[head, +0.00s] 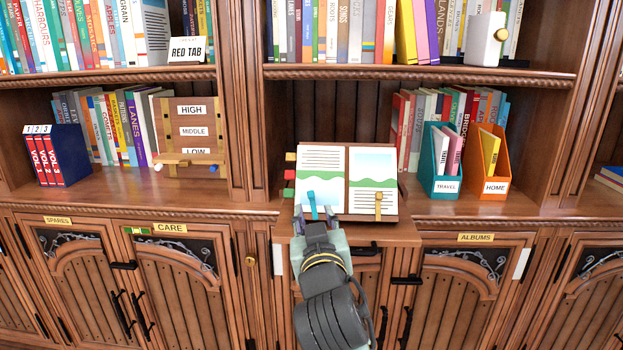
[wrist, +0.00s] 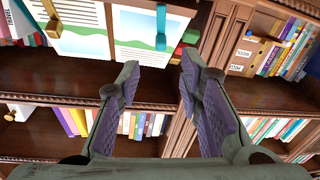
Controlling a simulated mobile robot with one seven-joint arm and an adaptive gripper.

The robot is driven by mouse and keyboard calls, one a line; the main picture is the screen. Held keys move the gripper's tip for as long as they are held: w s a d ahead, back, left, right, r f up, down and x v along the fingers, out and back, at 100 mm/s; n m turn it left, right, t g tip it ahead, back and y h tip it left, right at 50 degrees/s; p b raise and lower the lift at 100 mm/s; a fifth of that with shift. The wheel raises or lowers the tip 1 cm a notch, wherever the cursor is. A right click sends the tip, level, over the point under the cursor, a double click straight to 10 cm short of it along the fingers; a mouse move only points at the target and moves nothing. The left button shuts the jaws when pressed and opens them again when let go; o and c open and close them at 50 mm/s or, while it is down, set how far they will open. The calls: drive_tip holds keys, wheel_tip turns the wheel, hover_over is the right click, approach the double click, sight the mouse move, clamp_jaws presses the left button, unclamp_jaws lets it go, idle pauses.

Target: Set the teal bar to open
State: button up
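An open book (head: 347,165) with green and white pages stands on a lectern (head: 369,217) on the middle ledge. The teal bar (head: 312,205) stands upright over the lower part of the left page. It also shows in the wrist view (wrist: 161,25), where it is apart from the fingers. A gold bar (head: 378,202) stands likewise over the right page. My gripper (head: 319,222) is just in front of the lectern's left part, near the teal bar. In the wrist view my gripper (wrist: 160,66) is open and empty, its purple-padded fingers apart.
A teal file box (head: 440,165) and an orange one (head: 491,170) stand right of the lectern. A wooden rack (head: 190,130) labelled HIGH, MIDDLE and LOW stands to the left. Coloured blocks (head: 290,174) sit beside the book. Bare ledge lies left of it.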

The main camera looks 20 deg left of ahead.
sight(311, 195)
drive_tip(key=shift+r+p, duration=0.4)
drive_tip(key=shift+p, duration=0.2)
drive_tip(key=x, duration=0.5)
drive_tip(key=p+x, duration=0.1)
drive_tip(key=x, duration=0.2)
drive_tip(key=shift+a+f, duration=0.2)
drive_tip(key=shift+f, duration=0.15)
drive_tip(key=shift+c, duration=0.5)
clamp_jaws()
